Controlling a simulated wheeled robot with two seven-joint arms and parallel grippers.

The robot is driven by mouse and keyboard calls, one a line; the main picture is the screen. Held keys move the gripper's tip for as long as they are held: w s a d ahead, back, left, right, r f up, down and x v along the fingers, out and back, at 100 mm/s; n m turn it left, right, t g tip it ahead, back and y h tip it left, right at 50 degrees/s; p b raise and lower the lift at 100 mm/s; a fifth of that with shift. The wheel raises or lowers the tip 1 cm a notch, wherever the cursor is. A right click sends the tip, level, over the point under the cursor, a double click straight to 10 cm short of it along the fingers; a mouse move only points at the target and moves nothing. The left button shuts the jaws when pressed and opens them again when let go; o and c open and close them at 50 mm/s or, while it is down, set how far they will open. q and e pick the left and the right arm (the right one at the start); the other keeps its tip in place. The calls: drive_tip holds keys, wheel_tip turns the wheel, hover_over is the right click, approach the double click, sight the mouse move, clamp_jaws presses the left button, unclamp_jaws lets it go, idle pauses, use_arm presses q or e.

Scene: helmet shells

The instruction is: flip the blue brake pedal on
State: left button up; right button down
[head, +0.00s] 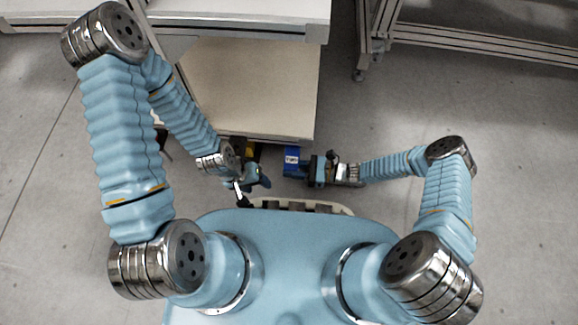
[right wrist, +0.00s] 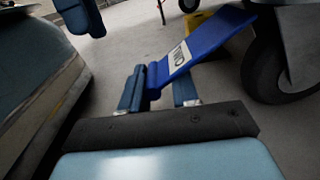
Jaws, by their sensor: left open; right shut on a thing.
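The blue brake pedal (head: 292,158) with a white label sits by the lower edge of the trolley in the head view. In the right wrist view the pedal (right wrist: 205,38) slants up to the right, beside a black wheel. My right gripper (head: 308,170) is shut on the pedal's near end, which shows between its two fingers (right wrist: 158,92). My left gripper (head: 258,182) is open and apart from the pedal, to its left and slightly lower. Part of a blue finger, likely the left gripper's, shows at the top left of the wrist view (right wrist: 80,15).
A trolley with a beige lower shelf (head: 250,85) stands just beyond the grippers. Its black wheel (right wrist: 278,60) is close to the pedal, and a yellow part (right wrist: 198,22) lies behind it. Another wheeled frame (head: 480,38) is at the upper right. Floor at the right is clear.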

drive_tip(key=shift+w+r, duration=0.25)
drive_tip(key=c, duration=1.1)
unclamp_jaws()
drive_tip(key=shift+c, duration=0.2)
drive_tip(key=o, duration=0.3)
drive_tip(key=shift+s+f, duration=0.1)
drive_tip(key=shift+f, duration=0.05)
drive_tip(key=d, duration=1.4)
drive_tip(key=shift+s, duration=0.25)
drive_tip(key=shift+a, duration=0.1)
